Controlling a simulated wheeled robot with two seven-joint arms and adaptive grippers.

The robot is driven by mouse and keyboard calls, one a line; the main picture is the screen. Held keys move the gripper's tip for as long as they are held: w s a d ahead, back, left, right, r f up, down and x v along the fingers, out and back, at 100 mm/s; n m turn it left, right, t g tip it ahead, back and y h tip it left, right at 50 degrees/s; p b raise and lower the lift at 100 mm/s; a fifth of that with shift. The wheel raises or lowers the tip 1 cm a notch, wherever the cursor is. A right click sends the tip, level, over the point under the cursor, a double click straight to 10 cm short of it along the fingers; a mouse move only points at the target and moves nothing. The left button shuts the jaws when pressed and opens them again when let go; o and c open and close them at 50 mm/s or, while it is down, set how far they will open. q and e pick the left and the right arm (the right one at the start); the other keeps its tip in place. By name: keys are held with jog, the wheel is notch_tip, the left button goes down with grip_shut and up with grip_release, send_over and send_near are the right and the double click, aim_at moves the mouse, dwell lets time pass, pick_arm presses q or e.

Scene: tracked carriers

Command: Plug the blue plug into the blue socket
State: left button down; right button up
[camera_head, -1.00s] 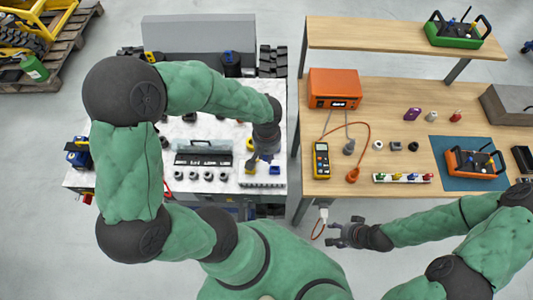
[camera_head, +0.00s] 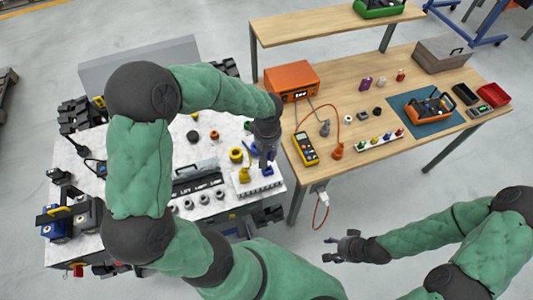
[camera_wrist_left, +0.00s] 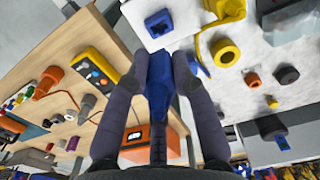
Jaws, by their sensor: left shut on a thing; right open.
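My left gripper (camera_head: 268,158) is shut on the blue plug (camera_wrist_left: 160,75), which lies between its fingers in the left wrist view. The blue socket (camera_wrist_left: 158,22) is a square blue fitting on a white block (camera_wrist_left: 146,34), just beyond the plug's tip in that view; a gap shows between them. In the head view the gripper is over the white block (camera_head: 258,189) at the near right corner of the left bench, partly hiding the socket and plug. A yellow connector (camera_head: 245,175) stands beside the blue socket. My right gripper (camera_head: 333,241) is open and empty over the floor.
The right-hand wooden table (camera_head: 345,170) holds a yellow multimeter (camera_head: 305,148), an orange box (camera_head: 291,80) and a row of coloured parts (camera_head: 380,140). A yellow ring (camera_head: 236,155) and several grey rings lie on the left bench near the block. A gap separates bench and table.

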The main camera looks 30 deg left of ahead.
pick_arm(q)
jog(key=shift+s, duration=0.1)
jog(key=shift+f+b, duration=0.1)
jog(key=shift+b, duration=0.2)
jog(key=shift+f+b, duration=2.4)
jog(key=shift+f, duration=0.4)
jog(key=shift+b, duration=0.4)
jog(key=shift+f+b, duration=0.85)
jog(key=shift+f, duration=0.15)
dwell(0.9)
jog(key=shift+f+b, duration=0.3)
jog(key=shift+b, duration=0.2)
